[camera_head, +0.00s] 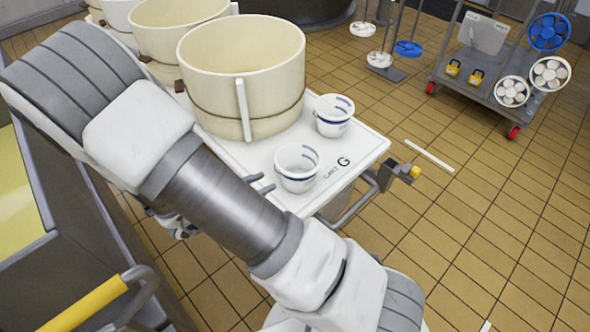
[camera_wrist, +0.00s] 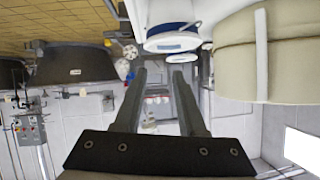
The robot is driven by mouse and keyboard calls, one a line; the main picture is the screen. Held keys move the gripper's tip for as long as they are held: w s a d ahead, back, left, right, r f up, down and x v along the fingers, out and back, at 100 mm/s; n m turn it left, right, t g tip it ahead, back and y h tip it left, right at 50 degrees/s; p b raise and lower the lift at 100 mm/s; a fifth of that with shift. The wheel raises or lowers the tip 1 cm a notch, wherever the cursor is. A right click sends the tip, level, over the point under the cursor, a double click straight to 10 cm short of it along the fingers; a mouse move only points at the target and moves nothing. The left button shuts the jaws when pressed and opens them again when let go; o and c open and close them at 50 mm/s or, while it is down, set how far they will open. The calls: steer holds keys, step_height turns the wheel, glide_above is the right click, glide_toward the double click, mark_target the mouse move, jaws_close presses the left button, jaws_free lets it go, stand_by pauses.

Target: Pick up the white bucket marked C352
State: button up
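Two small white buckets with blue bands stand on the white cart top in the head view. The nearer bucket (camera_head: 297,168) is close to the front edge, and the other bucket (camera_head: 333,115) is behind it to the right. I cannot read C352 on either. My gripper (camera_head: 266,183) is mostly hidden behind my arm; its fingertips show just left of the nearer bucket, apart from it. In the wrist view my gripper (camera_wrist: 159,75) is open and empty, with a blue-banded white bucket (camera_wrist: 172,35) above the fingertips.
Large cream tubs stand on the cart (camera_head: 368,148) behind the buckets; one tub (camera_head: 240,75) is close to them. A grey trolley (camera_head: 475,85) with fans is at the back right. A yellow-handled rail (camera_head: 88,305) is at lower left. Tiled floor on the right is mostly clear.

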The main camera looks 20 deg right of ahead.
steer(key=s+d+h, duration=0.1)
steer(key=b, duration=0.4)
glide_toward(311, 171)
steer(key=x, duration=0.4)
steer(key=shift+w+d+r, duration=0.2)
steer(key=shift+w+d, duration=0.05)
steer(key=shift+d, duration=0.1)
steer(key=b+x, duration=0.1)
steer(key=x, duration=0.1)
steer(key=f+b+x, duration=0.1)
steer(key=x, duration=0.1)
steer(key=shift+s+b, duration=0.1)
steer(key=shift+b, duration=0.25)
steer(key=shift+w+d, duration=0.25)
steer(key=shift+d, duration=0.15)
jaws_close()
